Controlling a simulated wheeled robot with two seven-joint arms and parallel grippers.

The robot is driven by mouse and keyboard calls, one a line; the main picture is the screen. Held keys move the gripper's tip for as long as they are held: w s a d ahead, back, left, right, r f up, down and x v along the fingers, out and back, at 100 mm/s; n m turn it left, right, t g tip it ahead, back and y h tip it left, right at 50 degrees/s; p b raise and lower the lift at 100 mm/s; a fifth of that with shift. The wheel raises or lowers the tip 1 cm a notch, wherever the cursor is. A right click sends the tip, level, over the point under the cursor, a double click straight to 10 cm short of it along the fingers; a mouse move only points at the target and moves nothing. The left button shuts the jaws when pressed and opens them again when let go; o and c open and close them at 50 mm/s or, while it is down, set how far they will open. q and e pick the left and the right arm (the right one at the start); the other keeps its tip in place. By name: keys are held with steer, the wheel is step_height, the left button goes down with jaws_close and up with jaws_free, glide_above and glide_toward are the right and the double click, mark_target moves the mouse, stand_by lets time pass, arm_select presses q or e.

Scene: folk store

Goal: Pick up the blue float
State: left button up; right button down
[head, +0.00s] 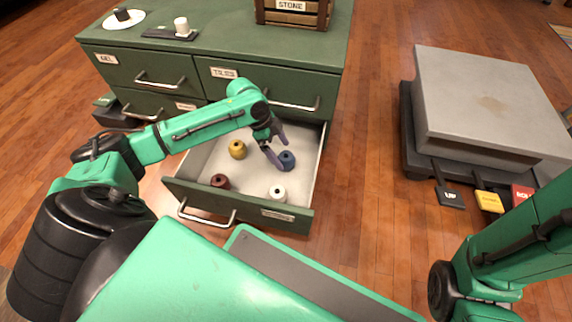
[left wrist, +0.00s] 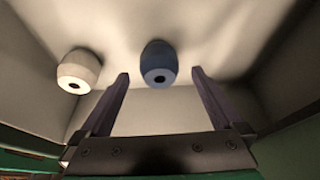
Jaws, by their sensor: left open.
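The blue float (head: 287,160) is a small rounded piece with a dark hole in its top. It stands in the open drawer (head: 309,180) toward the right side. My left gripper (head: 276,146) is open and empty over the drawer, beside the blue float in the head view. In the left wrist view the blue float (left wrist: 159,63) lies beyond the fingertips, in line with the gap between the open fingers (left wrist: 160,75). It is not gripped. My right gripper is not in view; only part of my right arm shows.
A white float (head: 278,193), a dark red float (head: 220,181) and a yellow float (head: 237,149) also stand in the drawer. The drawer walls surround them. The green cabinet (head: 150,68) rises behind. A grey block (head: 490,100) stands at the right beyond bare floor.

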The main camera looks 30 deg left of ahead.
mark_target(283, 155)
arm_select(q)
steer(key=b+x, duration=0.1)
steer(key=x, duration=0.2)
steer(key=b+x, duration=0.1)
steer(key=shift+s+a+f+b, duration=0.15)
steer(key=shift+f+b, duration=0.15)
steer(key=shift+f, duration=0.15)
steer(key=shift+r, duration=0.15)
steer(key=shift+c, duration=0.3)
steer(key=c, duration=1.3)
steer(key=shift+c, duration=0.2)
steer(key=shift+r+p, duration=0.1)
steer(key=shift+p, duration=0.25)
